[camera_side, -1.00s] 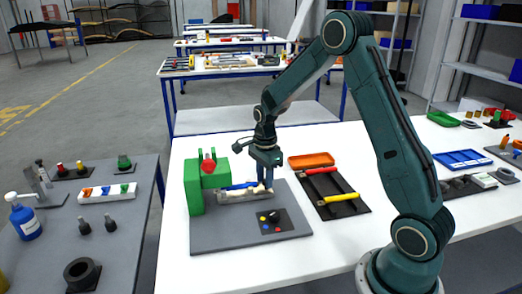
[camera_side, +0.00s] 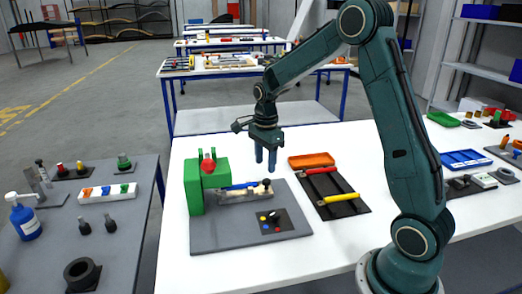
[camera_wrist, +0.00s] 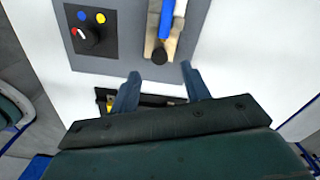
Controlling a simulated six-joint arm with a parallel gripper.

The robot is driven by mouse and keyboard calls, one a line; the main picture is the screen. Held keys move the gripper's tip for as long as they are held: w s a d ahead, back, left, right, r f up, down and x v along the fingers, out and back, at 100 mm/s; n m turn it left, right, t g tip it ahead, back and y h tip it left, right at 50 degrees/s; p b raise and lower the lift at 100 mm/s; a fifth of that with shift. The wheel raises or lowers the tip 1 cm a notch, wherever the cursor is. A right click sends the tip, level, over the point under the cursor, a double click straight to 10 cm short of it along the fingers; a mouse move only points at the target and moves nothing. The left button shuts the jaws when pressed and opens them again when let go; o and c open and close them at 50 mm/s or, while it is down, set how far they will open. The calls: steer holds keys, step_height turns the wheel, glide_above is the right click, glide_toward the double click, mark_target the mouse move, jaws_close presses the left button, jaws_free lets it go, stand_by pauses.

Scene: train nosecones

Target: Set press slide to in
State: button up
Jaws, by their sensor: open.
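The green press (camera_side: 196,180) with a red part (camera_side: 208,163) on its head stands at the left of a grey base plate (camera_side: 215,236). The slide (camera_side: 245,192) is a pale rail with a blue bar (camera_side: 240,186) and a dark round knob (camera_side: 266,182) at its right end. The blue bar (camera_wrist: 166,18) and knob (camera_wrist: 159,56) also show at the top of the wrist view. My gripper (camera_side: 266,172) is open and empty, above and apart from the knob. In the wrist view its two blue fingers (camera_wrist: 161,86) are spread, with the knob beyond them.
A control panel (camera_side: 286,224) with coloured buttons and a black knob lies on the plate's front. To the right are an orange tray (camera_side: 311,160) and a black mat (camera_side: 350,208) with red-handled and yellow-handled tools. White table between is clear.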

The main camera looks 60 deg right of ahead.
step_height(320, 180, up, 8)
stand_by(0.4)
steer(key=shift+f, duration=0.1)
steer(key=s+a+r+n+t, duration=0.3)
steer(key=s+a+r+n, duration=0.5)
steer(key=s+a+n, duration=0.25)
steer(key=s+a+f+n+t, duration=0.1)
steer(key=s+a+n, duration=0.3)
steer(key=s+n, duration=0.8)
steer(key=shift+s+a+t, duration=0.3)
steer(key=shift+s+t, duration=0.25)
steer(key=shift+t, duration=0.25)
